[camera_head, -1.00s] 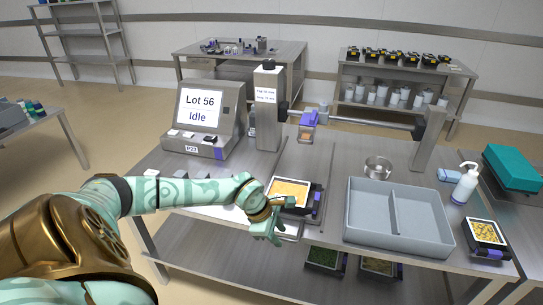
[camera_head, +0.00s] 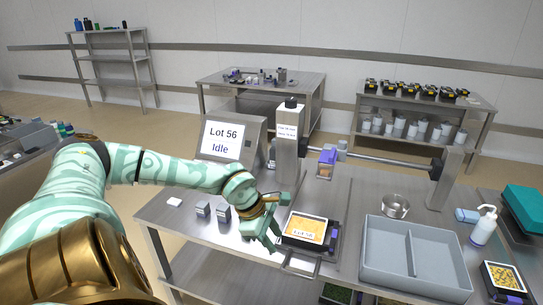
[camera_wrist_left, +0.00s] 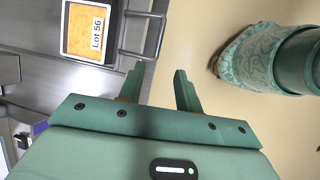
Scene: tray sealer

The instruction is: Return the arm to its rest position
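My left gripper (camera_head: 274,222) is over the bench, just left of the filled tray. In the left wrist view my left gripper (camera_wrist_left: 159,74) has its two fingers apart, with nothing between them. The tray of yellow-orange food (camera_head: 303,226) sits in its dark holder and bears a "Lot 56" label. It also shows in the left wrist view (camera_wrist_left: 84,28), apart from the fingers. My right gripper is in neither view.
The screen (camera_head: 222,140) reads "Lot 56 Idle" behind my left forearm. A sealing post (camera_head: 287,140) with a crossbar stands behind the tray. A grey two-part bin (camera_head: 391,247), steel bowl (camera_head: 395,206) and pump bottle (camera_head: 483,228) are to the right. Small blocks (camera_head: 203,209) stand beneath my arm.

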